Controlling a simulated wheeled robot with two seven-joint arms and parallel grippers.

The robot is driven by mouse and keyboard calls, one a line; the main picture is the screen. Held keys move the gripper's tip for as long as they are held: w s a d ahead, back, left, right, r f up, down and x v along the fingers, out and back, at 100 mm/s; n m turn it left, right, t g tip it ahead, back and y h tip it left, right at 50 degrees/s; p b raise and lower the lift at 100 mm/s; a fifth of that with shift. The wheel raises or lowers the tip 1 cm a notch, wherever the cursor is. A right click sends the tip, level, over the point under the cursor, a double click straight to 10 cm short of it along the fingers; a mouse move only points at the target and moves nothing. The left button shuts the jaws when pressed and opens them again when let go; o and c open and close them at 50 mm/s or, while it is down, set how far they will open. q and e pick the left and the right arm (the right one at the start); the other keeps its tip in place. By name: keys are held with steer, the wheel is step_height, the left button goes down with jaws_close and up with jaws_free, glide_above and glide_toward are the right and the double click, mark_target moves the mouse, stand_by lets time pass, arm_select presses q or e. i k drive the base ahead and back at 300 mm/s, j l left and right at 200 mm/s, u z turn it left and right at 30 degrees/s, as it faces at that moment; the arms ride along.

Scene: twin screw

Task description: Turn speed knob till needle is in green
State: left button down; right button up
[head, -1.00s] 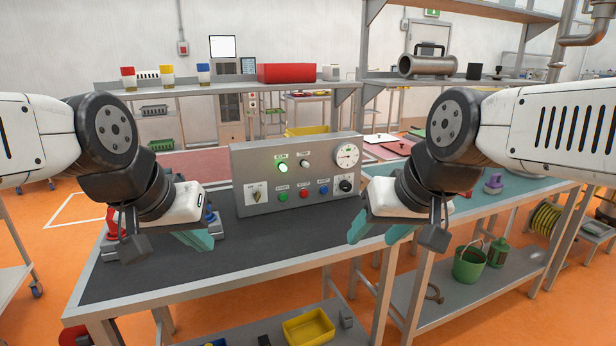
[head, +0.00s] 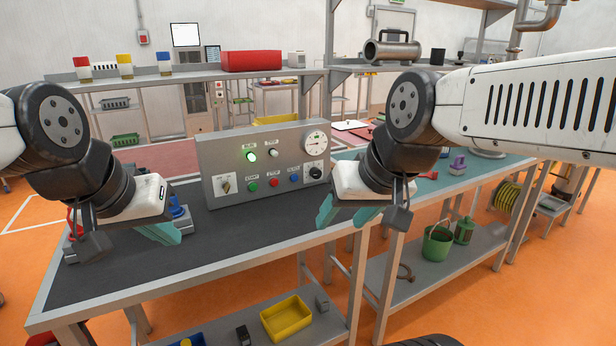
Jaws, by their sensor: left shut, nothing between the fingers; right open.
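A grey control panel (head: 222,154) stands on the dark bench top. At its right end is a round white gauge (head: 316,143) with a small green mark; the needle is too small to read surely. Below the gauge is a black knob (head: 316,172). A lit green lamp (head: 252,156) shows at the upper left of the panel. My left gripper (head: 162,233) is shut and empty over the bench, left of and in front of the panel. My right gripper (head: 335,210) is open and empty, in front of and below the black knob, apart from it.
A selector switch (head: 226,186) and green, red and blue buttons (head: 273,183) line the panel's lower face. Red and blue items (head: 177,210) stand partly hidden behind my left gripper. The dark bench top (head: 230,245) is clear in front of the panel.

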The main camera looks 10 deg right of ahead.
mark_target(316, 173)
steer(key=i+j, duration=0.7)
